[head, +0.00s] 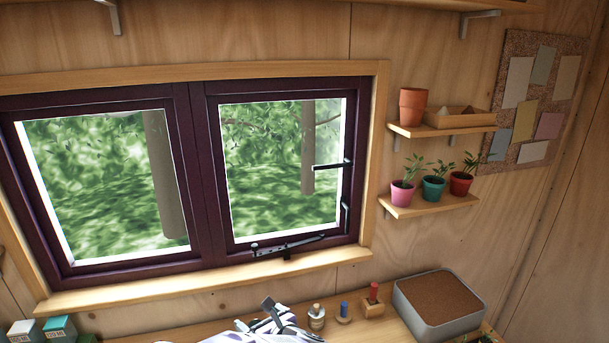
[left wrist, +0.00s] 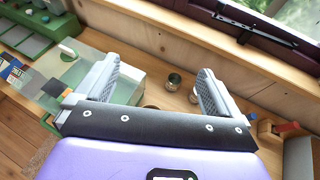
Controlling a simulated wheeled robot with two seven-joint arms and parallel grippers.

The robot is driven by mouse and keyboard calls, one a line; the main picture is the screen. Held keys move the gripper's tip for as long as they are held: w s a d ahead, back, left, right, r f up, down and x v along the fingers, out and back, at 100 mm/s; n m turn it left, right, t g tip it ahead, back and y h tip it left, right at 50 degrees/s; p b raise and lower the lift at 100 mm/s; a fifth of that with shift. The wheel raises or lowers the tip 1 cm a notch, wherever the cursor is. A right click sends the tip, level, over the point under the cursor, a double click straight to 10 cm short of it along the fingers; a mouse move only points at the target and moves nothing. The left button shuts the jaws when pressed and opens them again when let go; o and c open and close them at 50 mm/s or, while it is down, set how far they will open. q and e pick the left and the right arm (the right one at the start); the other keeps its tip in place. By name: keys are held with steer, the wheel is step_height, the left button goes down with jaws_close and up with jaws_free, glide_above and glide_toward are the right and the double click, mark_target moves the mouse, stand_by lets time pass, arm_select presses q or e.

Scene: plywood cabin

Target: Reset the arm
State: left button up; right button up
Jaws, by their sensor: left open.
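My left gripper (head: 270,314) shows at the bottom of the head view, above the wooden bench below the window. In the left wrist view, my left gripper (left wrist: 158,78) has its two grey fingers spread wide apart, with nothing held between them. The bench top and small objects show beyond the fingers, apart from them. My right gripper is in neither view.
A dark-framed window (head: 198,170) has a wooden sill (head: 200,284) above the bench. On the bench, a stamp-like blue-topped piece (head: 343,313), a red-handled piece (head: 373,300) and a grey soil-filled tray (head: 440,318) stand to the gripper's right. Potted plants (head: 433,188) sit on a shelf.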

arm_select(q)
step_height(320, 180, down, 8)
steer(key=w+a+m+h, duration=0.1)
steer(key=w+m+h, duration=0.15)
steer(key=m, duration=0.55)
steer(key=s+f+m+g+h, duration=0.1)
steer(key=s+f+m+h, duration=0.2)
steer(key=s+f+m, duration=0.35)
steer(key=s+f+m+g+h, duration=0.2)
steer(key=s+f+m, duration=0.1)
steer(key=f+m, duration=0.65)
steer(key=s+d+f+m+g+h, duration=0.1)
steer(key=s+f+m+g+h, duration=0.25)
steer(key=s+m, duration=0.6)
steer(key=s+d+f+m+g+h, duration=0.15)
steer(key=s+f+m+g, duration=0.35)
steer(key=s, duration=0.7)
step_height(320, 180, down, 31)
steer(key=m+t+b, duration=0.1)
steer(key=m+b, duration=0.1)
steer(key=b, duration=2.9)
steer(key=shift+r, duration=0.15)
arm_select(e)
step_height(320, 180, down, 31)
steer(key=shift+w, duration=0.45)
